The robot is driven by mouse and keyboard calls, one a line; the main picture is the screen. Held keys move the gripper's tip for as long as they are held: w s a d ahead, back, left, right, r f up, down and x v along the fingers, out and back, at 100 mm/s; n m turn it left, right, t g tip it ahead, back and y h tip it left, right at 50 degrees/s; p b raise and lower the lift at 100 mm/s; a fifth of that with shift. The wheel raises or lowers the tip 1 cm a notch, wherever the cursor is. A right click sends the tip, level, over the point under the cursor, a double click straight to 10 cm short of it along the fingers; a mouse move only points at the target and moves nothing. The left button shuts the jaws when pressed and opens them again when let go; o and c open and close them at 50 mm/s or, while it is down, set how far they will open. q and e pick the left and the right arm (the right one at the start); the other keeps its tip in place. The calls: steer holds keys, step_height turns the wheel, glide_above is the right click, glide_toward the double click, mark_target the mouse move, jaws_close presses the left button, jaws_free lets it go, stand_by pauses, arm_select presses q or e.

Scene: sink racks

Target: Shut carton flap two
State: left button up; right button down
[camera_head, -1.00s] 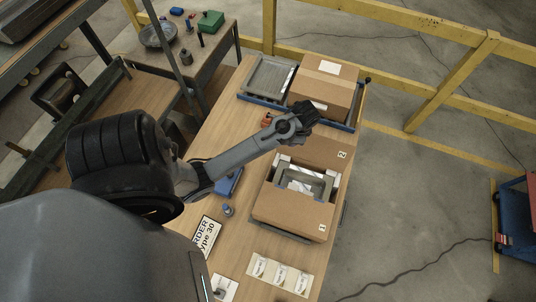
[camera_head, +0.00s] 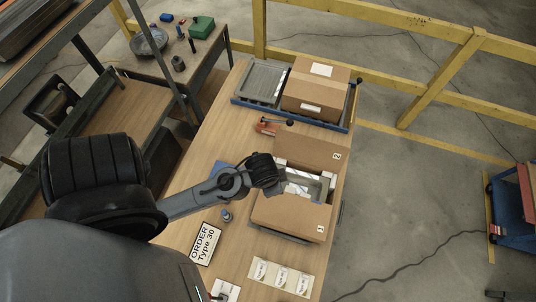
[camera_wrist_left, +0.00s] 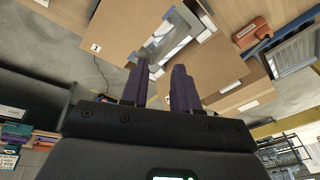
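The open carton (camera_head: 263,212) stands on the wooden table with a grey insert inside. Flap two (camera_head: 310,150), marked 2, is folded outward at the carton's far side; it also shows as a brown panel in the left wrist view (camera_wrist_left: 208,70). The panel marked 1 (camera_head: 290,216) is at the near side and shows in the left wrist view (camera_wrist_left: 112,35). My left gripper (camera_head: 272,188) is over the carton's left edge. Its two fingers (camera_wrist_left: 160,66) are apart with nothing between them. My right gripper is not in view.
A closed carton (camera_head: 316,88) and a grey tray (camera_head: 262,80) sit on a blue rack at the table's far end. An orange-red tool (camera_head: 267,127) lies just beyond flap two. An order sign (camera_head: 206,244) and white cards (camera_head: 280,277) lie nearer.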

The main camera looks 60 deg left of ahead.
arm_select(q)
steer(key=shift+n+t+h, duration=0.3)
steer(key=shift+n+h, duration=0.1)
steer(key=shift+s+d+r, duration=1.25)
steer(key=shift+s+d, duration=0.1)
steer(key=shift+d, duration=0.1)
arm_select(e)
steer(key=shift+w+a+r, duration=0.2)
